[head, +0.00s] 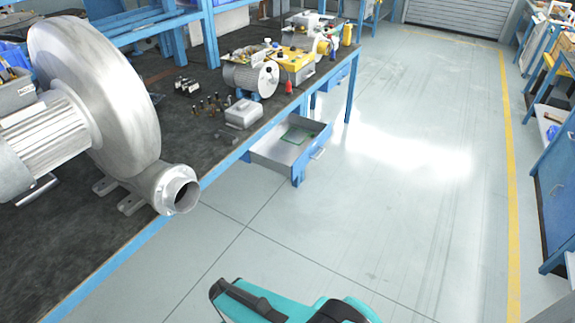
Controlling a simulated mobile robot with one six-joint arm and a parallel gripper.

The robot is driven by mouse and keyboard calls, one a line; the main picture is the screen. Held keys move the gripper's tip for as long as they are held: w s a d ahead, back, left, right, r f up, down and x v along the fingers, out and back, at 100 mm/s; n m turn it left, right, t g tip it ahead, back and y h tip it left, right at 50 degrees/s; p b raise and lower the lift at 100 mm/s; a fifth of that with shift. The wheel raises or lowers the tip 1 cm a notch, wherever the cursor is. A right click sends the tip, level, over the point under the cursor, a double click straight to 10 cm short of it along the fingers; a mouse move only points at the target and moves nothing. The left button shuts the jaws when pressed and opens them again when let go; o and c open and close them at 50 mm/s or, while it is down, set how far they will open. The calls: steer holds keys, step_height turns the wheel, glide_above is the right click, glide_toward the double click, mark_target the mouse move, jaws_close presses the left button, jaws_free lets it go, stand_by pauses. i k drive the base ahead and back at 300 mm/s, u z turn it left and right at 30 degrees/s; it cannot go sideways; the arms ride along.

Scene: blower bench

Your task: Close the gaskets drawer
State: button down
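A drawer (271,155) under the blue-edged bench stands pulled out over the floor, with its inside showing. Its blue front has a pale handle (318,153) facing right. A flat green-edged item (298,134) lies inside it. No readable label shows, so I cannot tell from marking that this is the gaskets drawer. Teal and dark parts of my arm show at the bottom middle, well apart from the drawer. My gripper's fingers are not in view.
The bench (190,135) carries a large metal blower (95,90), a motor (250,78), a grey box (243,112) and small parts. Another blue drawer front (338,76) sits farther along. The floor (400,170) right of the drawer is clear up to the blue cabinets (556,185).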

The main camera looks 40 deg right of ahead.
mark_target(288, 159)
steer(key=u, duration=0.2)
steer(key=k, duration=1.4)
steer(key=z, duration=0.7)
steer(key=i, duration=1.45)
steer(key=u, duration=0.5)
